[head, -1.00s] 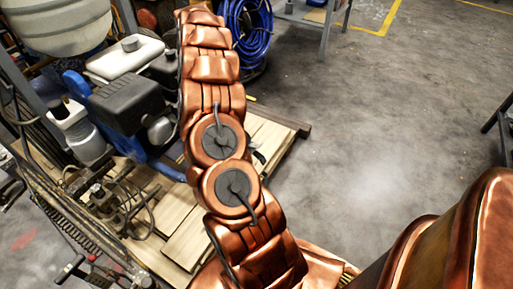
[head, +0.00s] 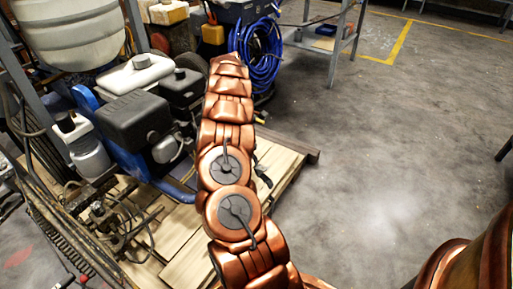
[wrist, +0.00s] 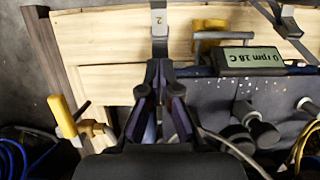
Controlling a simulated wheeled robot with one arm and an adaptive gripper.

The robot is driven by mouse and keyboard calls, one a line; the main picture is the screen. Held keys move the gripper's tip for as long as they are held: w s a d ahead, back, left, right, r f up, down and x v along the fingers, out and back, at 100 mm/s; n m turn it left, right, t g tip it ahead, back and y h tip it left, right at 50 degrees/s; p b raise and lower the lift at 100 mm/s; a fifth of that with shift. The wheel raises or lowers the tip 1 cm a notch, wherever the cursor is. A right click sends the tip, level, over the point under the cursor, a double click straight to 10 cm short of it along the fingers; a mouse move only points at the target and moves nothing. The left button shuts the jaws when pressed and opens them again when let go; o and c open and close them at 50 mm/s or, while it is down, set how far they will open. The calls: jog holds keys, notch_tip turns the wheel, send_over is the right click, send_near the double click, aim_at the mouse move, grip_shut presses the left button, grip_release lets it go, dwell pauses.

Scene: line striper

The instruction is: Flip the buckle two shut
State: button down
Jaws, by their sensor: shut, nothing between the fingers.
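A grey metal strap marked "2" (wrist: 158,22), which looks like buckle two, lies over the edge of pale wood planks at the top middle of the wrist view. I cannot tell its lever position. My gripper (wrist: 158,68) is shut and empty, with its dark fingers pointing up the picture at the strap's lower end. The fingertips overlap that end in the picture; contact cannot be told. A second grey strap (wrist: 285,22) is at the upper right. In the head view the gripper cannot be made out beyond my copper-coloured arm.
Yellow-handled parts (wrist: 62,117) stand at left and above. In the head view, an engine (head: 133,118), white tank (head: 75,32) and blue hose (head: 258,55) crowd the left; open floor (head: 400,150) lies right.

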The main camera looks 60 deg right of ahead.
jog(key=b, duration=0.3)
send_near(266, 169)
jog(key=f, duration=0.1)
jog(key=w+f, duration=0.1)
jog(key=f, duration=0.2)
jog(key=shift+w+f, duration=0.4)
jog(key=s, duration=0.1)
jog(key=s+f, duration=0.1)
jog(key=shift+s+d+b, duration=0.1)
jog(key=shift+s+b, duration=0.15)
jog(key=shift+b, duration=0.1)
jog(key=shift+s+f, duration=0.2)
jog(key=shift+s, duration=0.3)
